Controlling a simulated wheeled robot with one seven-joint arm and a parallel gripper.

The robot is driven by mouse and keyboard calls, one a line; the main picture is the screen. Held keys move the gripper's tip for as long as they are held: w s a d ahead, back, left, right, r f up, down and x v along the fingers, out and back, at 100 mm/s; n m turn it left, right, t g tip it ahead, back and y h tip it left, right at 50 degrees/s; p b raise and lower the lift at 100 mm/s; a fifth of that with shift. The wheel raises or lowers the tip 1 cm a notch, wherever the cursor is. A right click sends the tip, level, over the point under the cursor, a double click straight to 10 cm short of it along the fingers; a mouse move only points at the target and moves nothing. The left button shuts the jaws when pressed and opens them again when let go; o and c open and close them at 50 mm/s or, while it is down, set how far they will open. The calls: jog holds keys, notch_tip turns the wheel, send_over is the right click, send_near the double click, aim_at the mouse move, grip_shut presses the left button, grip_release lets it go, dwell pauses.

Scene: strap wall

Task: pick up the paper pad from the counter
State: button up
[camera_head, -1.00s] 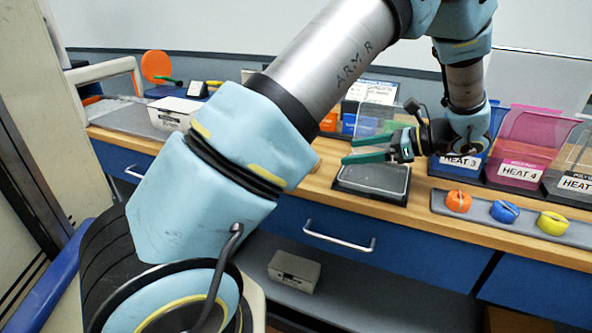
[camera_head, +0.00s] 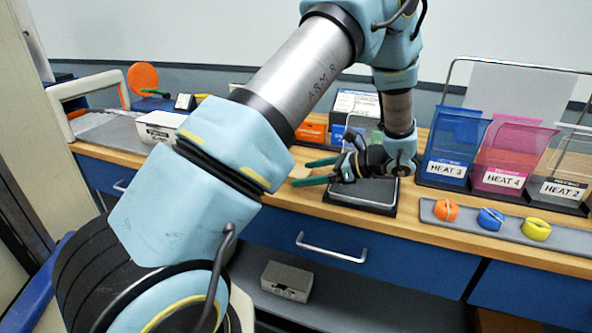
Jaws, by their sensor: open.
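My gripper (camera_head: 302,173) is open, with its two green fingers pointing left, low over the counter (camera_head: 420,212). It is above the left part of a flat grey-topped, black-edged tray or plate (camera_head: 372,192). I cannot pick out the paper pad for certain. A small tan thing (camera_head: 300,171) shows at the fingertips, partly hidden by the fingers and my arm; I cannot tell what it is. Nothing is clearly held between the fingers.
Bins marked HEAT 3 (camera_head: 452,150), HEAT 4 (camera_head: 505,160) and HEAT 2 (camera_head: 560,175) stand to the right. Orange (camera_head: 446,210), blue (camera_head: 490,218) and yellow (camera_head: 537,229) knobs sit on a grey strip. A white box (camera_head: 160,126) is at left.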

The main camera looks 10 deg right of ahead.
jog(key=shift+w+a+f, duration=0.25)
jog(key=shift+a, duration=0.3)
jog(key=c, duration=1.2)
